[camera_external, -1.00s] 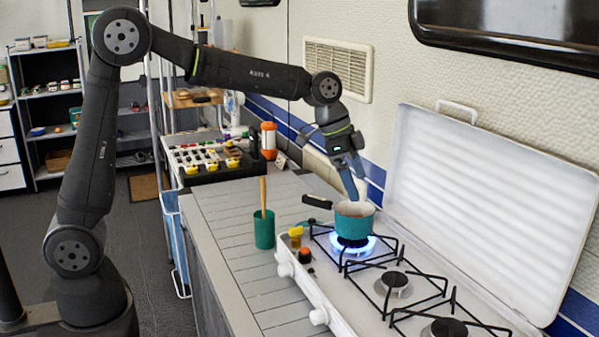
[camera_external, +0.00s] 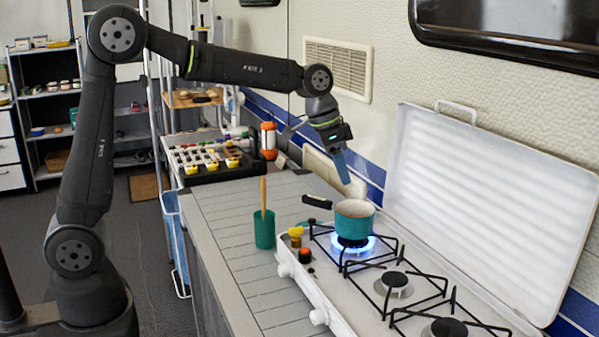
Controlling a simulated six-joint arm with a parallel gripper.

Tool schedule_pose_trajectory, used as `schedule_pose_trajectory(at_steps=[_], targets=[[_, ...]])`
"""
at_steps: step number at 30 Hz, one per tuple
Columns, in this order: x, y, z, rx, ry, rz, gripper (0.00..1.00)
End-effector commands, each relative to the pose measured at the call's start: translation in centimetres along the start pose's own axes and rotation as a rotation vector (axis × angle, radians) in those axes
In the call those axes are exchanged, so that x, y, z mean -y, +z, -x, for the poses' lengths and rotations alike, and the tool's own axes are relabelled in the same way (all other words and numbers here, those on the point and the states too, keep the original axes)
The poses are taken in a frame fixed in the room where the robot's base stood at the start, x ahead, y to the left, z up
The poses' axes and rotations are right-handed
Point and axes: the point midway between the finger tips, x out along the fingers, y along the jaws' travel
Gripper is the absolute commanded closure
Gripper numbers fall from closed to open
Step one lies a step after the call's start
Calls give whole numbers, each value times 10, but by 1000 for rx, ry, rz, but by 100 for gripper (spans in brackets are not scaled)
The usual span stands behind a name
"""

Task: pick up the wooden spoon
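The wooden spoon (camera_external: 263,194) stands upright in a green cup (camera_external: 264,232) on the grey slatted counter, left of the stove. Its handle sticks up above the rim and its lower part is hidden in the cup. My gripper (camera_external: 344,180) is in the air above and behind the teal pot, right of the spoon and apart from it. It points down, and its blue fingers overlap from this side, so their gap cannot be judged. I see nothing held in it.
A teal pot (camera_external: 355,223) with a black handle sits on a lit burner with blue flame. The white stove (camera_external: 330,290) has black grates and a raised lid (camera_external: 490,210). Small yellow and orange-topped items stand beside the cup. The counter (camera_external: 225,215) left of the cup is clear.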

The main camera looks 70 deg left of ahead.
Motion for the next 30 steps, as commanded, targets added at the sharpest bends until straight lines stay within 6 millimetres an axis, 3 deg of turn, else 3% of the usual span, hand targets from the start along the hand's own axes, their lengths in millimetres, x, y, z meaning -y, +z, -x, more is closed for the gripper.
schedule_pose_trajectory(at_steps=[9,21,27,30], targets=[[68,56,47,95,-101,742,61],[127,132,105,140,-301,1632,61],[136,151,119,137,-364,1847,61],[138,156,116,138,-373,1878,61]])
